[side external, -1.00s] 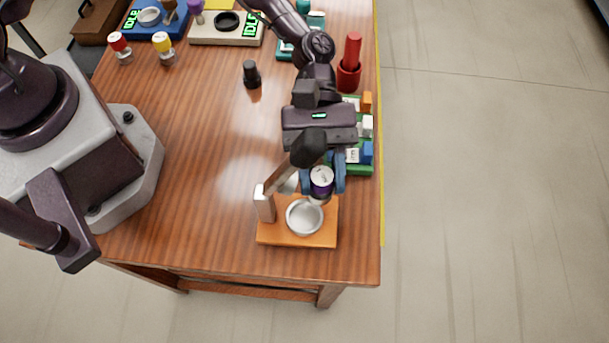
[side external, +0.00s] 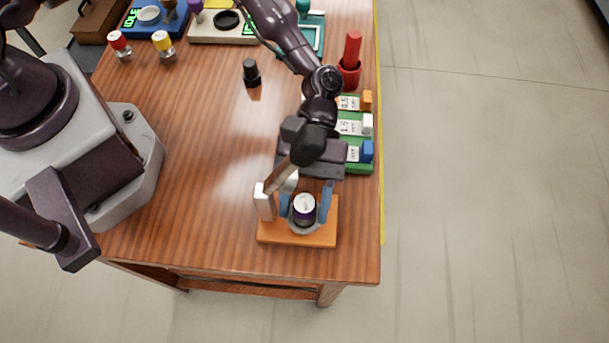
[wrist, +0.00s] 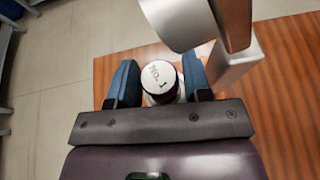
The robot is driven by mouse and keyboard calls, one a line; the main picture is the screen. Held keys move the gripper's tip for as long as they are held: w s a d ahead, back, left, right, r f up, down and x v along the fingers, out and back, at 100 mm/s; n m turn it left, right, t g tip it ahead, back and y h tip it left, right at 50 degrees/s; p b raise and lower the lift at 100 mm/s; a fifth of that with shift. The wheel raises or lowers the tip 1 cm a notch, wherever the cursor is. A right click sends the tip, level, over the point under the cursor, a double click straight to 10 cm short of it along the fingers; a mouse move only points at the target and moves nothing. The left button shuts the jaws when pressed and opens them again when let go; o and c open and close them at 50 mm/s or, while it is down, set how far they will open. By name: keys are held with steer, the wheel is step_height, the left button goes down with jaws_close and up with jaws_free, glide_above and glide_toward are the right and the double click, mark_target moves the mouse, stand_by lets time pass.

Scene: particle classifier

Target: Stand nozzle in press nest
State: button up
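The nozzle (side external: 304,206) has a white top with dark lettering and a dark purple body. It appears upright in the round metal nest (side external: 293,225) of the press, though its lower end is hidden. The wrist view shows its lettered top (wrist: 160,76). The press has an orange base (side external: 320,238) and a pale post (side external: 264,203) to the left of the nozzle. My gripper (side external: 304,207) has its blue fingers on either side of the nozzle. They look slightly apart from it, with narrow gaps, so my gripper appears open around it.
The press's dark-knobbed lever (side external: 309,145) rises over my gripper. A green tray (side external: 358,169) with colored blocks lies behind on the right, and a red holder (side external: 349,74) stands beyond. A black piece (side external: 251,72) stands alone. The table left of the press is clear.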

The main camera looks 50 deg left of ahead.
steer(key=shift+o, duration=0.9)
steer(key=shift+r, duration=0.1)
steer(key=shift+w+a+r, duration=0.1)
steer(key=shift+w, duration=0.05)
steer(key=v, duration=1.1)
steer(key=shift+w+a+r, duration=0.15)
steer(key=shift+w+r, duration=0.05)
steer(key=shift+w, duration=0.1)
